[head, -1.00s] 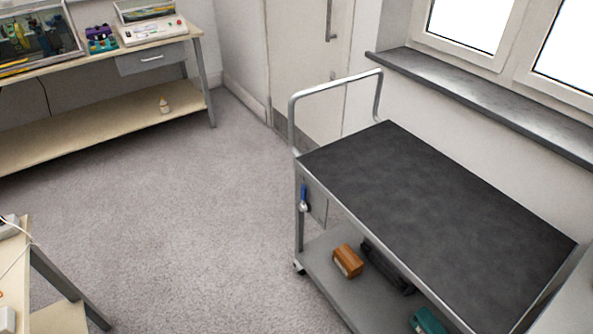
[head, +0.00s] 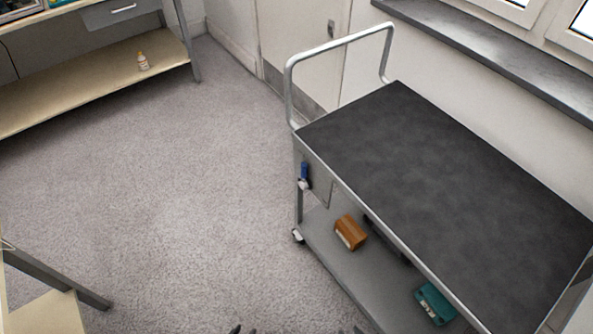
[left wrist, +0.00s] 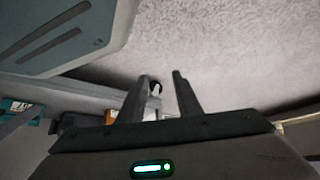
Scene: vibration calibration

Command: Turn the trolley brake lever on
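The trolley (head: 440,180) stands at the right in the head view, with a dark top and a bent metal push rail. A small blue lever (head: 304,171) with a pale lower end hangs upright on its near-left end, by a grey plate. In the head view only dark slivers show at the bottom edge, well below the lever. The right gripper's fingers cannot be made out.
The trolley's lower shelf holds a brown box (head: 350,232) and a teal case (head: 436,303). A workbench (head: 90,85) with a small bottle (head: 143,61) stands at the back left. A table corner (head: 45,312) is at the lower left. Carpet (head: 180,190) between them is clear.

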